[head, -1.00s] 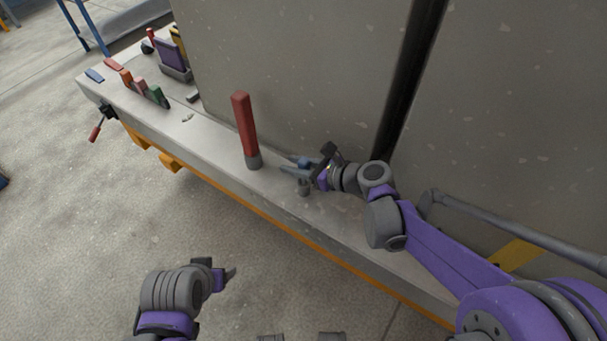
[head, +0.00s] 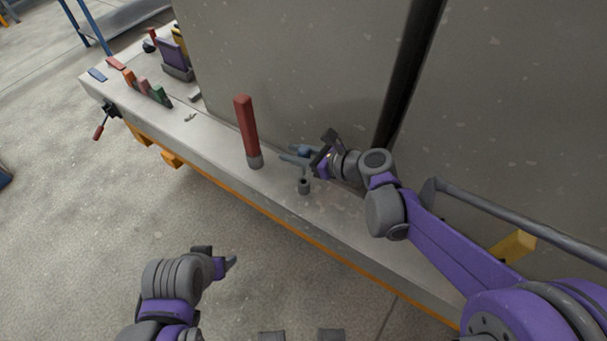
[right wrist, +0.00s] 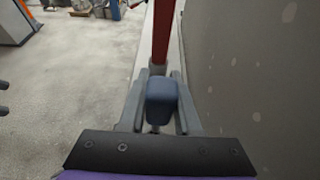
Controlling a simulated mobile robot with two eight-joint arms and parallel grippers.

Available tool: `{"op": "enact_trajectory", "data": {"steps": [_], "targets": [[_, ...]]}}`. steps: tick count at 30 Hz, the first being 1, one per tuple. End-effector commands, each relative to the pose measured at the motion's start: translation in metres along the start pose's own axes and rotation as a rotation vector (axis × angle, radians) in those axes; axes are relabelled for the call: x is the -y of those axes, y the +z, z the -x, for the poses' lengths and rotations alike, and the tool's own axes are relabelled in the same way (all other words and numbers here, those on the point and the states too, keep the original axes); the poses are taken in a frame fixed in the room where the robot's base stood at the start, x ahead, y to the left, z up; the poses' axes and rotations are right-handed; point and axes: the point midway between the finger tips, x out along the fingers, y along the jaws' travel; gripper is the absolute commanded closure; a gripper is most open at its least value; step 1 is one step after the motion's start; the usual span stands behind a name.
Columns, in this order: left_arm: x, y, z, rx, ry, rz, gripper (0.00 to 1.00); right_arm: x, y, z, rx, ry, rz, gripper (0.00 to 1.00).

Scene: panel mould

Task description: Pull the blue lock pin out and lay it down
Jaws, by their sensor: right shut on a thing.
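The blue lock pin (head: 304,150) is between the fingers of my right gripper (head: 294,155), which is shut on it. In the right wrist view its blue head (right wrist: 162,100) sits between the two grey fingers (right wrist: 160,112). The pin's lower part is hard to make out. A short grey socket (head: 304,187) stands on the ledge below the gripper, with a dark opening on top, and the pin appears clear of it. My left gripper (head: 231,262) hangs over the floor at lower left, apart from everything; its finger gap is not clear.
A tall red post (head: 247,130) stands on the grey ledge (head: 215,135) left of my right gripper. A large grey panel (head: 300,70) rises behind. Coloured blocks (head: 146,89) and a purple item (head: 172,52) are at the far left end. The ledge between is mostly bare.

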Motion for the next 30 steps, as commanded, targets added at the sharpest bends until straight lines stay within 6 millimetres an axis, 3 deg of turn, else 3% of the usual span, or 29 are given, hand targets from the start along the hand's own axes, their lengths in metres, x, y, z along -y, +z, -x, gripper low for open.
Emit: {"op": "enact_trajectory", "data": {"steps": [14, 30], "targets": [[0.000, 0.000, 0.000, 0.000, 0.000, 0.000, 0.33, 0.000, 0.001, 0.000, 0.000, 0.000, 0.000, 1.00], [0.000, -0.019, 0.023, -0.014, 0.000, 0.000, 0.33, 0.000, 0.037, 0.015, 0.001, 0.000, 0.001, 1.00]]}}
